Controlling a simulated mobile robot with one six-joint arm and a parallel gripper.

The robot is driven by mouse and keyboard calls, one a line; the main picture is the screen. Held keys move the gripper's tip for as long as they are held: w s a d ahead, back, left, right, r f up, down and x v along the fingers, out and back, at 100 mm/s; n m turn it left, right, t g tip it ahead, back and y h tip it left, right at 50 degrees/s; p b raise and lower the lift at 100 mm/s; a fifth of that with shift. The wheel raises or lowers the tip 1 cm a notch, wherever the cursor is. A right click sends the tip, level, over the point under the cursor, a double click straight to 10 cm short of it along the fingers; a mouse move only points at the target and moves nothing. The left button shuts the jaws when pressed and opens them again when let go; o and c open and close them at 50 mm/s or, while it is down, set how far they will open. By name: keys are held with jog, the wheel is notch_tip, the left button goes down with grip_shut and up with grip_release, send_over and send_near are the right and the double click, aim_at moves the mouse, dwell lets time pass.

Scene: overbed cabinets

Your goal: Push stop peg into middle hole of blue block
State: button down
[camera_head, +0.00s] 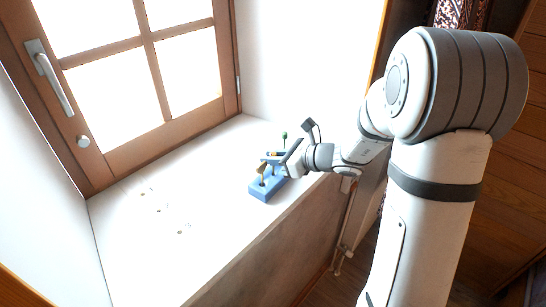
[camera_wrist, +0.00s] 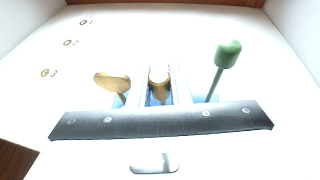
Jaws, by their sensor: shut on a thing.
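The blue block (camera_head: 258,192) sits on the white window sill near its front edge. In the wrist view the fingers (camera_wrist: 162,88) are shut on a brown-headed peg (camera_wrist: 159,76), apparently the stop peg. Its lower end is hidden, so I cannot tell how deep it sits in the middle hole. A gold flat-headed peg (camera_wrist: 112,82) stands to its left and a green-headed peg (camera_wrist: 228,54) to its right, both at the block. The green head also shows in the head view (camera_head: 284,135).
Several small marks or holes (camera_head: 158,210) lie on the sill to the left; the wrist view shows them numbered 1 to 3 (camera_wrist: 68,43). A wood-framed window (camera_head: 150,60) with a handle stands behind. The sill left of the block is otherwise clear.

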jog(key=shift+f+b, duration=0.95)
jog(key=shift+f, duration=0.15)
jog(key=c, duration=1.3)
grip_release()
jog(key=shift+o, duration=0.2)
jog(key=v, duration=0.8)
